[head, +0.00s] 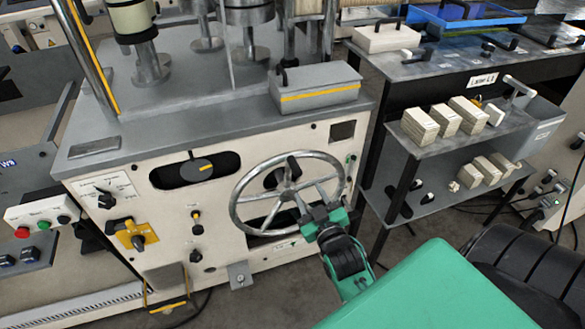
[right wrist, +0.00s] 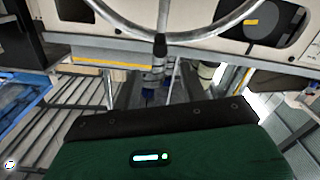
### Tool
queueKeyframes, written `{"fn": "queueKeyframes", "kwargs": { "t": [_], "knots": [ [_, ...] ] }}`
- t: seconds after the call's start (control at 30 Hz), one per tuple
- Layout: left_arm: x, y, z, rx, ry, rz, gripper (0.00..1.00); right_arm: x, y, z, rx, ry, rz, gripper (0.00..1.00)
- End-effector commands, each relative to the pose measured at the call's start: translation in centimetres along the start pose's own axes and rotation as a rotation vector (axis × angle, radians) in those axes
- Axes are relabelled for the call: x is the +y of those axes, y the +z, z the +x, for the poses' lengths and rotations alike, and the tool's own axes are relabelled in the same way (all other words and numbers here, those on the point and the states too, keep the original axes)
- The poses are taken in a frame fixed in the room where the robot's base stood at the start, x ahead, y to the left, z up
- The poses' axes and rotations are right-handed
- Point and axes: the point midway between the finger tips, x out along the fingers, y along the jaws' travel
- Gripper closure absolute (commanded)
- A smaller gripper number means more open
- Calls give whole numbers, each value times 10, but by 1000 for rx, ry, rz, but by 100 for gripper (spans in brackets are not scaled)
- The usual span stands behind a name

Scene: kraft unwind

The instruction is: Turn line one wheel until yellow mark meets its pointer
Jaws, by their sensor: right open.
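The grey spoked handwheel (head: 240,190) stands on the front of the pale machine cabinet. A black knob (head: 293,166) shows at its upper part. Left of the wheel, a dark dial (head: 196,168) with a yellow mark (head: 206,168) sits in a black slot; the mark points right. The right wrist view shows the wheel's rim (right wrist: 125,24) and the yellow mark (right wrist: 251,22). My left gripper is out of view.
A yellow-backed rotary switch (head: 138,238) and small knobs sit on the cabinet left of the wheel. A grey box (head: 315,91) with a yellow stripe rests on top. Right of the cabinet, a shelf (head: 450,150) holds several pale blocks.

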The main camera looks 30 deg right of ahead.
Motion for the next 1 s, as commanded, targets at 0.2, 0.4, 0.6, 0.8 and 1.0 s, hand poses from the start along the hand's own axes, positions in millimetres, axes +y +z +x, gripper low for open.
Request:
{"fn": "queueKeyframes", "kwargs": {
  "t": [0.2, 0.4, 0.6, 0.8, 1.0],
  "knots": [
    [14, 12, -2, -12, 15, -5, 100, 0, -2, 38, 3, 0, 0, 57],
    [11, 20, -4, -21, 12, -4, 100, 0, -2, 72, 1, -1, 0, 57],
    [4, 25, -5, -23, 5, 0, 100, 0, -1, 101, 0, -1, 1, 57],
    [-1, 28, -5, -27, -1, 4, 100, 0, 0, 115, 0, -1, 1, 57],
    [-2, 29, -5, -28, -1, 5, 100, 0, 1, 117, -1, -1, 0, 57]
  ]
}}
